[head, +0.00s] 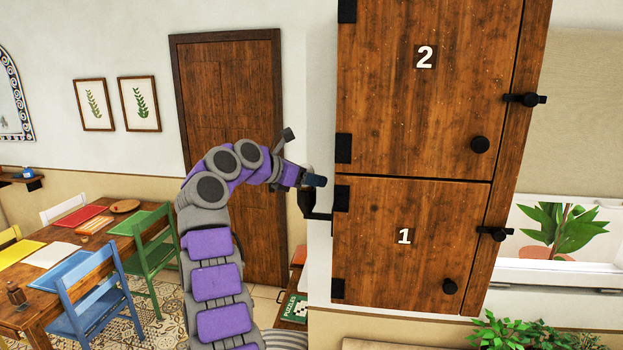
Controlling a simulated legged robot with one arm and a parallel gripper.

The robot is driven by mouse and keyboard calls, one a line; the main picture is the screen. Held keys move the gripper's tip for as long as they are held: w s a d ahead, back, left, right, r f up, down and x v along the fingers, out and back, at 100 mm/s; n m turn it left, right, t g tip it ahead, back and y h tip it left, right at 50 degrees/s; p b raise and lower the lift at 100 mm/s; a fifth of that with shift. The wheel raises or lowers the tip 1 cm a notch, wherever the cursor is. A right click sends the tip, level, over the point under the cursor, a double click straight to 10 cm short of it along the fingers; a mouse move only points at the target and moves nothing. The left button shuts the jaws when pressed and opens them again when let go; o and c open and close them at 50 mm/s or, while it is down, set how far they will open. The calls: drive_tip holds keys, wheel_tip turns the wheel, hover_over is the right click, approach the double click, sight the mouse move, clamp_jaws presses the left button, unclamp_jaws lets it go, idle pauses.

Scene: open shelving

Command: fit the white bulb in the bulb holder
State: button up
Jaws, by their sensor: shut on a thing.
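My gripper (315,181) is at the end of my purple and grey arm, near the left side of the wooden cabinet. It is seen from behind and looks small and dark. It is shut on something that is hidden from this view. I cannot make out the white bulb anywhere. A black bracket with a cup-like end (308,204), which looks like the bulb holder, sticks out beside the cabinet's left edge. My gripper is just above this cup in the picture. I cannot tell whether they touch.
The wooden cabinet (385,240) has doors marked 1 and 2, both shut, with black knobs and latches. A brown door (230,95) is behind my arm. A dining table (105,245) with coloured chairs stands at left. Green plants (530,335) are at lower right.

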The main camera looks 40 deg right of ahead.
drive_tip(key=shift+w+a+f+b, duration=0.1)
drive_tip(key=shift+a+f+b, duration=0.05)
drive_tip(key=shift+f+b, duration=0.45)
drive_tip(key=o, duration=1.1)
drive_tip(key=shift+a, duration=0.35)
drive_tip(key=shift+r, duration=0.1)
drive_tip(key=shift+p+v, duration=1.8)
drive_tip(key=shift+v, duration=6.8)
drive_tip(key=shift+w+a, duration=0.1)
drive_tip(key=shift+a, duration=0.1)
